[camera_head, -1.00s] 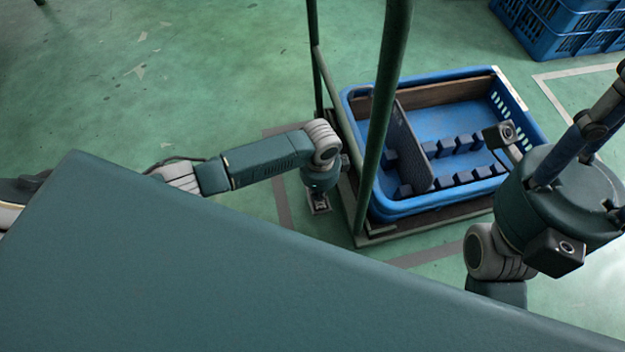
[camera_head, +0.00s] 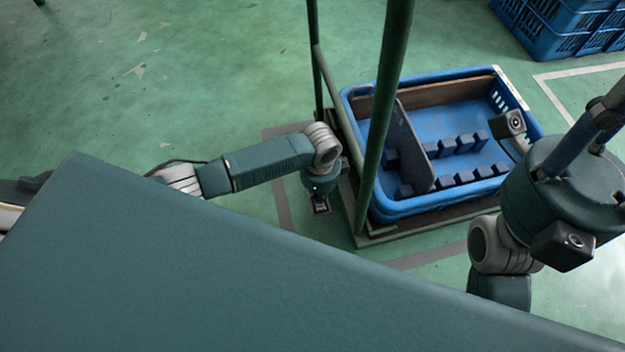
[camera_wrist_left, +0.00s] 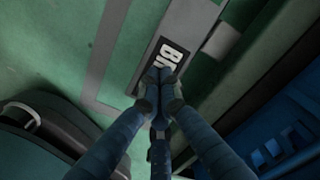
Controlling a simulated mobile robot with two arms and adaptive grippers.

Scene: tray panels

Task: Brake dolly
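The dolly (camera_head: 372,239) has a flat dark base and upright green handle posts (camera_head: 384,115). The brake pedal (camera_head: 321,209) is a small grey plate low at its left side. In the left wrist view, the pedal (camera_wrist_left: 183,27) bears white letters starting "B", partly covered by my fingers. My left gripper (camera_head: 320,197) points down over the pedal; in the wrist view its blue fingertips (camera_wrist_left: 160,84) are together over the lettering. I cannot tell whether they touch it. My right gripper (camera_head: 603,112) is raised at the right edge, its tips partly cut off.
A blue crate (camera_head: 420,208) with a grey divider and several dark blue blocks stands on the dolly. Stacked blue crates (camera_head: 560,28) are at the top right. The green floor (camera_head: 220,70) at left is clear. My teal body covers the bottom left.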

